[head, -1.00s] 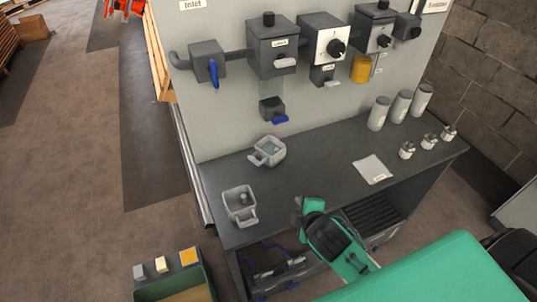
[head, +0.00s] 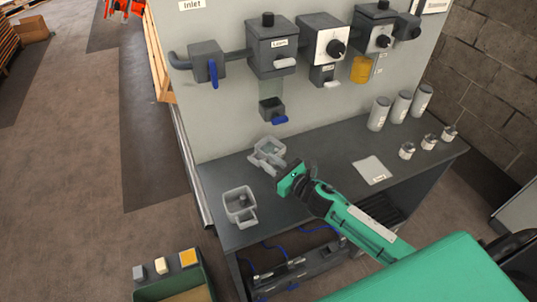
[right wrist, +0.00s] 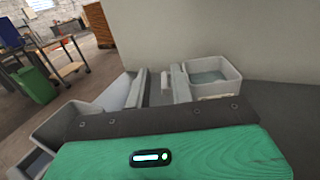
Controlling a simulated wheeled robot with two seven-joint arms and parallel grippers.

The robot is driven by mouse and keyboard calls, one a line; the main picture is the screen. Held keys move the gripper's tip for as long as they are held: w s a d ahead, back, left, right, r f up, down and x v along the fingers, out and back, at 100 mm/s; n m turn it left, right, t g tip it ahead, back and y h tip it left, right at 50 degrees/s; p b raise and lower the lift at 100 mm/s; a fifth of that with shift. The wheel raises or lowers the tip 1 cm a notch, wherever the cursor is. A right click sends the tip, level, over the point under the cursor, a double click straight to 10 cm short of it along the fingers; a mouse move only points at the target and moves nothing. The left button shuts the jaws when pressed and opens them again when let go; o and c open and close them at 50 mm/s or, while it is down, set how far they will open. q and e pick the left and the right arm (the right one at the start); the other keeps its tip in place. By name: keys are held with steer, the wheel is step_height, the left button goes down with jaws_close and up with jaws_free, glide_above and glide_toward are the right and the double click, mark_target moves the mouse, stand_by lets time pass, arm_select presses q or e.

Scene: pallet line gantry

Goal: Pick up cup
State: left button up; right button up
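Two grey square cups with handles stand on the dark workbench (head: 330,150). The far cup (head: 270,145) is close to the wall panel, below the dispenser; it also shows in the right wrist view (right wrist: 212,76), with a bluish-grey surface inside. The near cup (head: 239,203) is by the bench's left front edge. My right gripper (head: 265,161) is at the far cup's handle side and partly hides it. In the right wrist view its fingers (right wrist: 158,88) are apart, with a pale piece, apparently the handle, between them. Contact is unclear. My left gripper is out of view.
Above the bench, the panel carries valve boxes (head: 272,50) and a small dispenser with a blue lever (head: 272,110). Grey cylinders (head: 402,106), small metal jars (head: 428,142) and a white sheet (head: 372,170) stand or lie at the right. A green bin (head: 175,280) is front left.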

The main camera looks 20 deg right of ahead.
mark_target(254, 159)
step_height(254, 159, down, 5)
steer(key=shift+w+a+r, duration=0.1)
steer(key=shift+w+a, duration=0.05)
steer(key=shift+w, duration=0.15)
steer(key=shift+w+a, duration=0.25)
steer(key=shift+w, duration=0.2)
steer(key=p+x, duration=0.2)
steer(key=x, duration=0.4)
steer(key=shift+s, duration=0.1)
jaws_close()
